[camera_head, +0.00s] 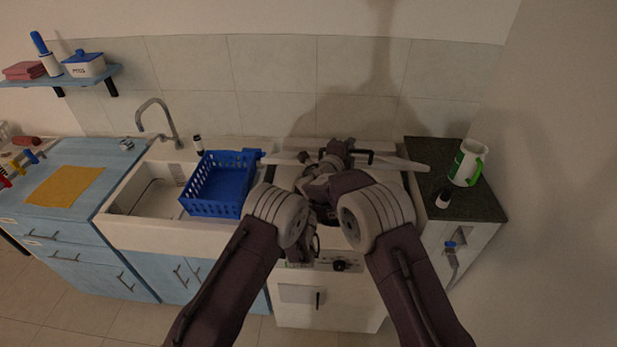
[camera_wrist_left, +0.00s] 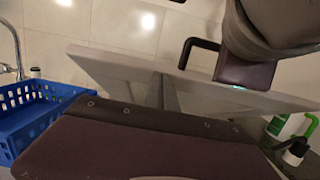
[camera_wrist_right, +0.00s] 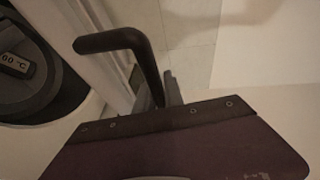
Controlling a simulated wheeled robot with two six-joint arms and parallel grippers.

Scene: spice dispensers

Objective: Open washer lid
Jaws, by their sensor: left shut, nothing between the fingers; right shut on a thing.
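The white washer (camera_head: 345,307) stands between the sink and the dark counter. Its lid (camera_head: 405,164) is raised at the back and shows nearly edge-on; the left wrist view shows it as a pale panel (camera_wrist_left: 110,70). The lid's black handle (camera_head: 362,153) also shows in the right wrist view (camera_wrist_right: 130,42). My right gripper (camera_wrist_right: 158,95) is shut on the handle; its fingertips are partly hidden. My left gripper (camera_wrist_left: 168,95) is shut and empty, in front of the lid. The washer's dark round opening (camera_wrist_right: 30,90) is uncovered. My arms hide much of its top.
A blue basket (camera_head: 220,188) stands at the sink (camera_head: 150,190), left of the washer. A tiled wall is close behind the lid.

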